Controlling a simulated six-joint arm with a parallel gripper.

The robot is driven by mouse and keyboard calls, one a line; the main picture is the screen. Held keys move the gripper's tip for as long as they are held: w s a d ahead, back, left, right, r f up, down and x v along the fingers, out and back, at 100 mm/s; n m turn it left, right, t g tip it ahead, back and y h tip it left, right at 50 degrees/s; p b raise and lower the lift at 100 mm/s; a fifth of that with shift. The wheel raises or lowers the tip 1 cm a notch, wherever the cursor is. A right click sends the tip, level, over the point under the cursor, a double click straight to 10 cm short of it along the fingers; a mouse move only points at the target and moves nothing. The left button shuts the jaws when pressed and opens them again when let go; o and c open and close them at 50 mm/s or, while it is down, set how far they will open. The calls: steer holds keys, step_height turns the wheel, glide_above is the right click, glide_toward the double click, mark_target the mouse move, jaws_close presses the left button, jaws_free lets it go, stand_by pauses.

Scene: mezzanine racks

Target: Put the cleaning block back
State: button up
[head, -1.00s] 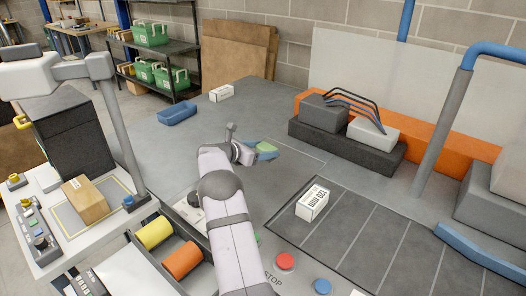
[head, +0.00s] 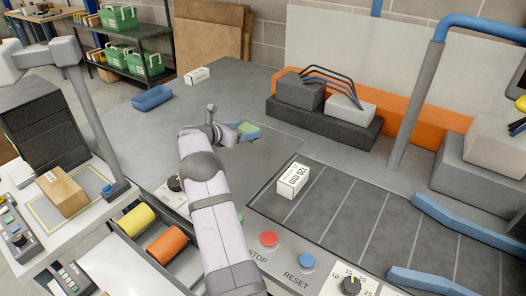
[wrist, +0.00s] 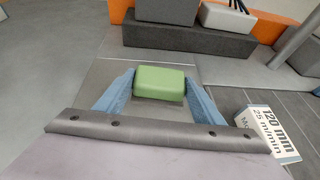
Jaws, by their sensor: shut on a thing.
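A green block (wrist: 160,82), which looks like the cleaning block, sits between the two blue fingers of my gripper (wrist: 159,92) in the wrist view. The gripper is shut on it. In the head view my gripper (head: 242,130) is over the grey table, left of the dark belt, with the green block (head: 249,127) partly showing between its fingers. I cannot tell how high the block is above the table.
A white labelled box (head: 293,180) lies on the dark belt (head: 350,215). Behind stands a dark grey base (head: 320,125) with grey blocks and cables. A blue tray (head: 152,98) and white box (head: 197,75) lie far left. Bare table surrounds my gripper.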

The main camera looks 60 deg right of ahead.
steer(key=s+d+r+m+g+b, duration=0.1)
steer(key=s+d+g+b, duration=0.1)
steer(key=s+d, duration=0.5)
steer(key=s+d+r+m+g+b, duration=0.1)
steer(key=s+d+r+m+b, duration=0.15)
steer(key=s+d, duration=0.45)
steer(key=n+t, duration=0.4)
steer(key=n, duration=0.1)
glide_above(285, 148)
steer(key=shift+f, duration=0.5)
steer(key=shift+w+d+f, duration=0.1)
steer(key=shift+w+f, duration=0.05)
steer(key=shift+f, duration=4.85)
steer(key=shift+f+b, duration=0.15)
steer(key=shift+b, duration=0.2)
steer(key=o, duration=1.1)
